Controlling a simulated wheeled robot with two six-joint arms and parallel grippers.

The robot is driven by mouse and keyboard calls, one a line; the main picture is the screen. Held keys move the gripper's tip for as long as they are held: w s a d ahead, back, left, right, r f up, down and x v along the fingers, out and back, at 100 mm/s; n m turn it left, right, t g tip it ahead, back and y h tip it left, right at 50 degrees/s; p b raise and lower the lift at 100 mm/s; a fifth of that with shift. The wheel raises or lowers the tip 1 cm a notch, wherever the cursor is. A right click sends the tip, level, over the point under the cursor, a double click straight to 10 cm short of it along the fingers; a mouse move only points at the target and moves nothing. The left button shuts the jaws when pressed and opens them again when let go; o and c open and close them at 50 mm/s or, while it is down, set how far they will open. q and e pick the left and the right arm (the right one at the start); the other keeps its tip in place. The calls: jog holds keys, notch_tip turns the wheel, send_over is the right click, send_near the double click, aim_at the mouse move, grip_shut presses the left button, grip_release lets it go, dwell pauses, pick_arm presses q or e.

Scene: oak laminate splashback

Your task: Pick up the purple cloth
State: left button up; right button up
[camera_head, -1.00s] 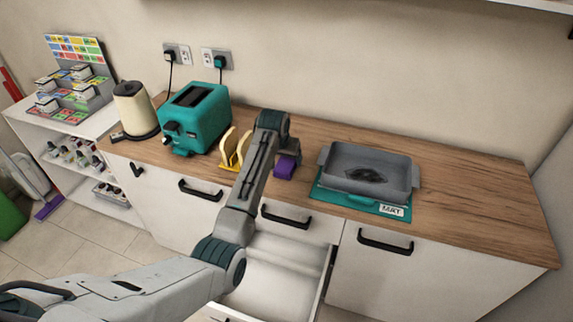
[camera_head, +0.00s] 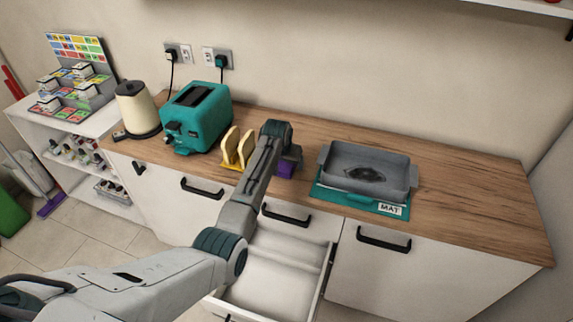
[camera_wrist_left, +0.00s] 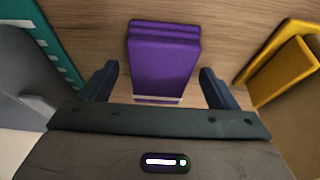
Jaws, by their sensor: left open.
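The purple cloth (camera_head: 286,169) lies on the wooden counter between the toast rack and the grey tray. In the head view my left arm hides part of it. In the left wrist view the folded purple cloth (camera_wrist_left: 163,58) shows in layers, with a pale stripe across its near end. My left gripper (camera_wrist_left: 160,82) is open, with one finger on each side of the cloth's near part and a gap to it on both sides. In the head view my left gripper (camera_head: 290,155) is over the cloth, its fingers mostly hidden. My right gripper is not in view.
The toast rack (camera_head: 238,150) with bread stands left of the cloth. The grey tray (camera_head: 368,170) sits on a teal mat (camera_head: 330,193) to the right. A teal toaster (camera_head: 200,118) and cream kettle (camera_head: 138,107) stand further left. An open drawer (camera_head: 270,275) is below.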

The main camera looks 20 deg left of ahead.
pick_arm(q)
jog(key=shift+f, duration=0.15)
jog(key=c, duration=1.1)
jog(key=shift+r+b, duration=0.35)
jog(key=shift+r, duration=0.1)
notch_tip(320, 180, up, 3)
jog(key=shift+w+f+b, duration=0.1)
jog(key=shift+f+b, duration=0.05)
jog(key=shift+b, duration=0.65)
jog(key=s+d+b, duration=0.1)
jog(key=s, duration=0.4)
jog(key=s+d+r+b, duration=0.1)
jog(key=s+d, duration=0.1)
jog(key=s, duration=0.3)
jog(key=s+d+r+b, duration=0.1)
jog(key=s, duration=0.4)
jog(key=shift+s+d, duration=0.25)
jog(key=shift+d, duration=0.15)
